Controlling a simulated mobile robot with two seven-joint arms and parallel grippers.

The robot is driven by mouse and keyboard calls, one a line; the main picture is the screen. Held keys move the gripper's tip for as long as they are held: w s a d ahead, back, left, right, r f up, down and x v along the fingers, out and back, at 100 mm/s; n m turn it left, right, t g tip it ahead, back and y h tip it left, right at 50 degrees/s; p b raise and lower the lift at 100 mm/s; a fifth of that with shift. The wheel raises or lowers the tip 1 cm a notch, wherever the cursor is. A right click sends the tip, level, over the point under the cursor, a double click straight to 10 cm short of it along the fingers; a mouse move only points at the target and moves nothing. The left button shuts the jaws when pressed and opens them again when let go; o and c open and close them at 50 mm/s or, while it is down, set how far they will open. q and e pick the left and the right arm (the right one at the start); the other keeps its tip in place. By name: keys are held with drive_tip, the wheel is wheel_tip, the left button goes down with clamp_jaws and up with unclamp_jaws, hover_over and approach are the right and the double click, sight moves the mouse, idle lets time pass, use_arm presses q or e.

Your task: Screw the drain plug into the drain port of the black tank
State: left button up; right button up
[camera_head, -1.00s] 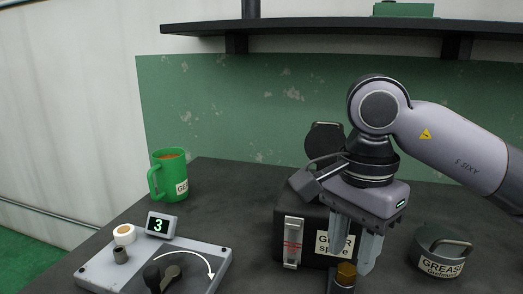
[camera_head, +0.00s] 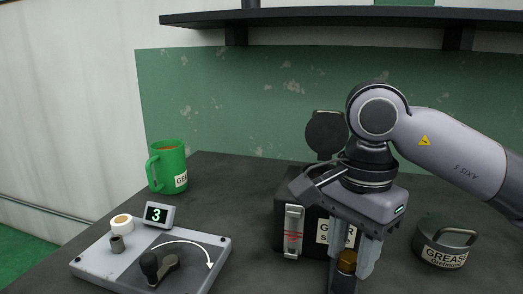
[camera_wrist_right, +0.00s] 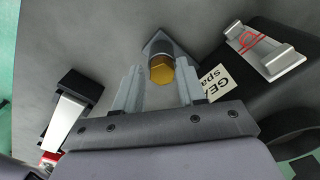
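The black tank (camera_head: 277,228) stands on the dark bench, with a "GEAR" label and a silver gauge with red marks on its front. A brass hex-headed piece, which looks like the drain plug (camera_head: 347,262), sits on a dark post in front of the tank. It also shows in the wrist view (camera_wrist_right: 161,70). My right gripper (camera_head: 353,268) points down over it. In the wrist view, the fingers are apart on either side of the brass head, with gaps visible. I cannot make out the drain port. My left gripper is not in view.
A grey panel (camera_head: 110,262) with a "3" display (camera_head: 159,214), a crank and a tape roll lies at the left. A green mug (camera_head: 167,167) stands behind it. A grease tin (camera_head: 444,242) is at the right. A black shelf (camera_head: 345,17) overhangs the back.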

drive_tip(key=c, duration=0.7)
drive_tip(key=m, duration=0.5)
drive_tip(key=m, duration=0.4)
drive_tip(key=shift+m, duration=0.3)
drive_tip(key=shift+d+b, duration=0.1)
drive_tip(key=shift+b, duration=0.2)
drive_tip(key=shift+m, duration=0.3)
drive_tip(key=shift+c, duration=0.2)
